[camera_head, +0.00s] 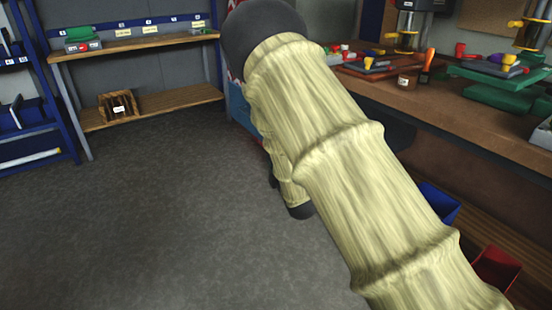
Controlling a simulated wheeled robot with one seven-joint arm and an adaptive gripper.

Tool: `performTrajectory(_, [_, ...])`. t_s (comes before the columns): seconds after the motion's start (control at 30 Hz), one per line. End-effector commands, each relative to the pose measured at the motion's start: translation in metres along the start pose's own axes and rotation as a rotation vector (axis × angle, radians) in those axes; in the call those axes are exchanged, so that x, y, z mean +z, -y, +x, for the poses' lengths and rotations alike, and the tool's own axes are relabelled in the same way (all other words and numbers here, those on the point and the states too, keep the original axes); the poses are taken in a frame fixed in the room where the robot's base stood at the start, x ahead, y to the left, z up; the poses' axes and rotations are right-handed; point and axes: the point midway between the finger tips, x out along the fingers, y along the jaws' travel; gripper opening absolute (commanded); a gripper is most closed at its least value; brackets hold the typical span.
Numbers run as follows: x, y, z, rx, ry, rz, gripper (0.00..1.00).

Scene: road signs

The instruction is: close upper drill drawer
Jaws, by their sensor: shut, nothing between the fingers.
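No drawer can be made out as the upper drill drawer in the head view. A blue and red object (238,103) shows in part just left of my arm; the arm hides the rest, and I cannot tell what it is. Drill-press-like machines with yellow parts (405,38) stand on the workbench at the upper right. My sleeved arm crosses from the lower right to the top centre and bends back down. My gripper cannot be made out; the arm hides that area.
The wooden workbench (480,125) runs along the right, with colourful tools on it. A blue bin (440,203) and a red bin (495,270) sit below it. Wooden shelving (150,107) stands at the back left, beside a blue rack (40,135). The grey floor (150,220) is clear.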

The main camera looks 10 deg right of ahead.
Motion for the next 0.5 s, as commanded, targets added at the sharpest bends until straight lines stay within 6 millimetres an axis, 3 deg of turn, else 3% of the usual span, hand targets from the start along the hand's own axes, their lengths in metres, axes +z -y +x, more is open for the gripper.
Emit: performTrajectory(0.5, [0.001, 0.002, 0.081, 0.000, 0.001, 0.003, 0.00])
